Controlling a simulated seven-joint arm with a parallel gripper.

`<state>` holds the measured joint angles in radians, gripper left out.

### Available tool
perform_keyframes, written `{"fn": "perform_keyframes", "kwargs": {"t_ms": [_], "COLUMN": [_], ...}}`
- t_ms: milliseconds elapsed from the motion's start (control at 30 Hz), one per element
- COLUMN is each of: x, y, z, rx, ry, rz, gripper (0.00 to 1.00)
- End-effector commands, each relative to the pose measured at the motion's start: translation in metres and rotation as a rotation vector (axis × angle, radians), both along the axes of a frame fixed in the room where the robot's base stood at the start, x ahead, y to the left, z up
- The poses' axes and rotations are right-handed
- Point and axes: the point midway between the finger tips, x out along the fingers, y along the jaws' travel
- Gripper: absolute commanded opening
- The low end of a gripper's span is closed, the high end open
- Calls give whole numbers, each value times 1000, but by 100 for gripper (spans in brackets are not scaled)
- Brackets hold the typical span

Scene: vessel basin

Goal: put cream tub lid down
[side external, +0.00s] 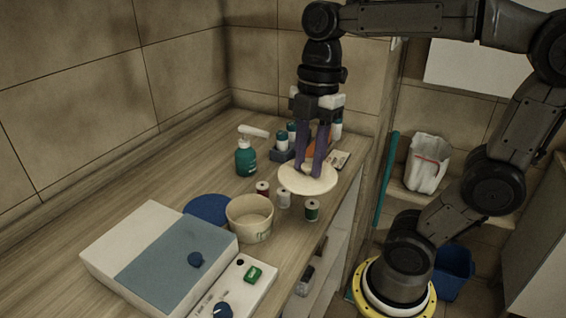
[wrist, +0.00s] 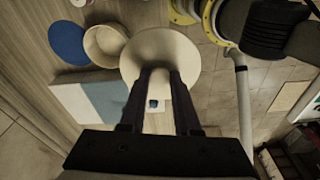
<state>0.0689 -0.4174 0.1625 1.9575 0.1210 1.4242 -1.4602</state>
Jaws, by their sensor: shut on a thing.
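A round cream tub lid (side external: 292,183) is held by my gripper (side external: 310,172) above the right part of the wooden counter. The lid also shows in the wrist view (wrist: 160,48), with my gripper's two purple fingers (wrist: 160,80) reaching onto it. The fingers are shut on the lid, though the grip point is partly hidden. An open cream tub (side external: 250,220) stands on the counter to the left of the lid and nearer the camera. The tub also shows in the wrist view (wrist: 103,42), to the left of the lid.
Small spools or vials, one red (side external: 263,188) and one green (side external: 312,209), stand close to the lid. A blue disc (side external: 206,209) lies beside the tub. A green pump bottle (side external: 246,158) stands behind. A white-and-blue box device (side external: 160,258) fills the front left.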

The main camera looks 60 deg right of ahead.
Motion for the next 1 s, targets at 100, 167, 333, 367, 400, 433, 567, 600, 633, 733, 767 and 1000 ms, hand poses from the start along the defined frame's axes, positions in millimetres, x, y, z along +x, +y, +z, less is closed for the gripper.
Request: {"fn": "perform_keyframes", "kwargs": {"t_ms": [100, 167, 333, 367, 400, 433, 567, 600, 633, 733, 767, 1000], "x": [-8, -8, -7, -7, -8, -9, -17, -20, -23, -32, -34, -44], "y": [-1, -1, -22, -28, -36, -43, -70, -78, -83, -97, -100, -116], "z": [4, 2, -13, -16, -20, -23, -35, -38, -40, -46, -47, -49], "rx": [-1, -1, -3, -3, -4, -3, -4, -4, -4, -2, -2, 1], "ry": [-8, -16, -24, -24, -24, -23, -18, -17, -15, -7, -6, 1], "rz": [-6, -14, -148, -180, -228, -265, -424, -471, -503, -593, -616, -714], "gripper": [0, 0, 0, 0, 0, 0, 0, 0, 0, 0, 0, 0]}}
